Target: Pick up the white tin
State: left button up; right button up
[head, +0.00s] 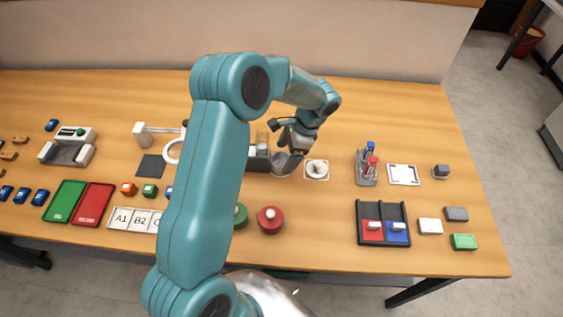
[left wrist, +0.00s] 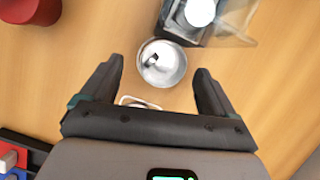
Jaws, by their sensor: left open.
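The white tin (left wrist: 161,63) looks round and silvery white from above, with a small dark mark on top. In the left wrist view it lies ahead of my left gripper (left wrist: 155,78), roughly centred between the two finger lines. The fingers are spread wide with nothing between them, and I see no contact. In the head view a pale round thing (head: 281,166), which seems to be this tin, sits on the wooden table beside my left gripper (head: 292,156). The wrist partly covers that spot. My right gripper is not in view.
A dark box (left wrist: 197,22) with a clear part stands close beyond the tin. A red round piece (head: 270,220) lies nearer the front edge. A white square pad (head: 308,177) is just right of the tin. A black tray (head: 367,209) stands farther right.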

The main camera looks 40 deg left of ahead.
aim_at(281, 160)
pick_arm(q)
jog(key=p+x, duration=0.1)
jog(key=x, duration=0.3)
jog(key=shift+w+a, duration=0.1)
jog(key=shift+a, duration=0.05)
jog(key=c, duration=1)
jog(key=shift+c, duration=1.1)
